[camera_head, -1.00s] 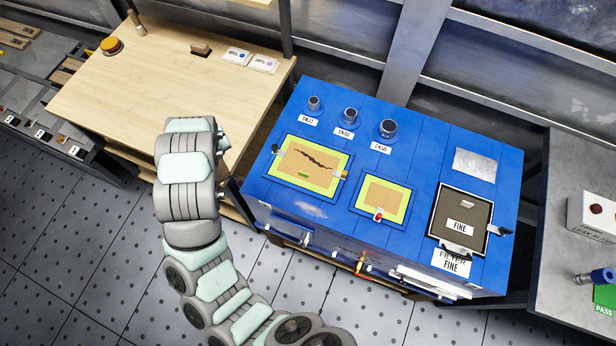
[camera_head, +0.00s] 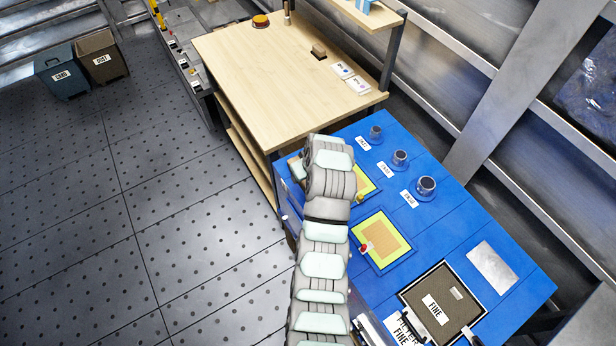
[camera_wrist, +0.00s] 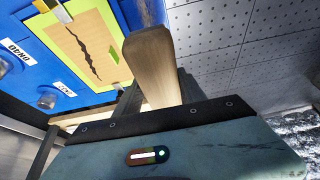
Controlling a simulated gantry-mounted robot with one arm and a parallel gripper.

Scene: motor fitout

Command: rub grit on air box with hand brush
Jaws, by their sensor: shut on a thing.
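My gripper (camera_wrist: 158,92) is shut on a wooden bar that looks like the handle of the hand brush (camera_wrist: 152,62). No bristles show in the wrist view. The blue box top (camera_head: 395,262), which I take to be the air box, lies under and right of my arm in the head view. My arm's end covers most of its left yellow-green framed panel (camera_head: 366,188). In the wrist view this panel (camera_wrist: 70,30) has a tan middle with a dark jagged line, beside the handle. I cannot make out grit for certain. The fingers are hidden in the head view.
A second yellow-green panel (camera_head: 384,240), several round ports such as one at the right (camera_head: 427,186), a metal plate (camera_head: 492,266) and a dark filter labelled FINE (camera_head: 446,288) are on the blue top. A wooden bench (camera_head: 250,60) stands behind. Open floor (camera_head: 120,220) lies left.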

